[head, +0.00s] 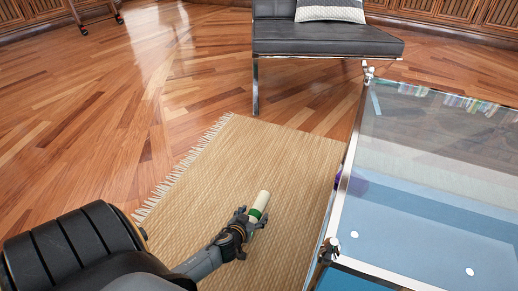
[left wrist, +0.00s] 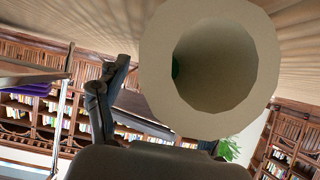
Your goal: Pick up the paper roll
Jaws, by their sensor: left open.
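The paper roll (head: 260,204) is a short cream tube with a green band, seen over the woven rug in the head view. In the left wrist view its hollow round end (left wrist: 258,62) faces the camera and fills much of the upper right. My left gripper (head: 251,217) is open at the near end of the roll, its fingers around or just beside that end. I cannot tell whether they touch it. One dark finger (left wrist: 103,100) shows left of the roll in the wrist view. The gripper hides the roll's lower end. My right gripper is not in view.
The straw-coloured rug (head: 220,180) has a fringed left edge. A glass-topped table (head: 435,145) with a metal frame stands close on the right. A black bench (head: 325,40) with a cushion (head: 330,10) stands behind. The wooden floor (head: 120,100) on the left is mostly clear.

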